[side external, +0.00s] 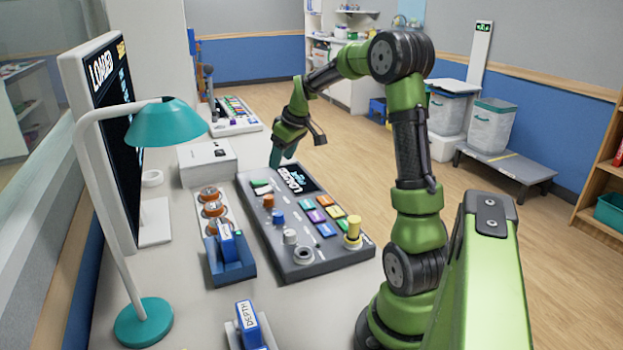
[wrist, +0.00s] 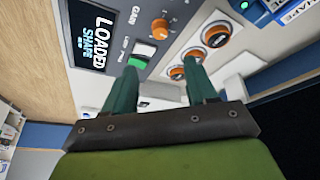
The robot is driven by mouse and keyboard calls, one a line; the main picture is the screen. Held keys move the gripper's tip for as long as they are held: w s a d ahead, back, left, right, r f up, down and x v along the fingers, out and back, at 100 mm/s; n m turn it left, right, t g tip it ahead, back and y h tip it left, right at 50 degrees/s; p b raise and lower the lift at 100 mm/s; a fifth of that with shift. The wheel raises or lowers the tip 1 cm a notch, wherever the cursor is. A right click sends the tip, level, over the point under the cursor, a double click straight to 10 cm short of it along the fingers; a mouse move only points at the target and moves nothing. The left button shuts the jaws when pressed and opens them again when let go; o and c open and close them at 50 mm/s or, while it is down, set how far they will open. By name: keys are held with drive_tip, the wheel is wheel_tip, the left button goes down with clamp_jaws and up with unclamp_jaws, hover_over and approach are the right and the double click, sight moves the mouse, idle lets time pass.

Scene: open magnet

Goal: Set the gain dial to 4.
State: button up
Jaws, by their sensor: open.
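The gain dial (wrist: 160,28) is an orange knob beside the word GAIN on the grey console in the wrist view. In the side external view the dial (side external: 268,201) stands near the console's left edge, below the rocker switch. Its pointer setting and scale numbers are too small to read. The grey console (side external: 340,257) lies on the white table. My gripper (side external: 281,156) is above the console's far end, apart from the dial. In the wrist view my gripper (wrist: 163,72) has its two teal fingers spread with nothing between them; the dial lies beyond the tips.
A green-and-white rocker switch (wrist: 143,54) sits close to the dial. A console screen (side external: 293,179) reads LOADED. A strip of orange knobs (side external: 212,210) and a teal lamp (side external: 167,125) stand to the left.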

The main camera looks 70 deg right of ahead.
sight(268, 197)
drive_tip(key=x, duration=1.5)
drive_tip(key=shift+a, duration=0.1)
drive_tip(key=shift+c, duration=0.3)
drive_tip(key=c, duration=1)
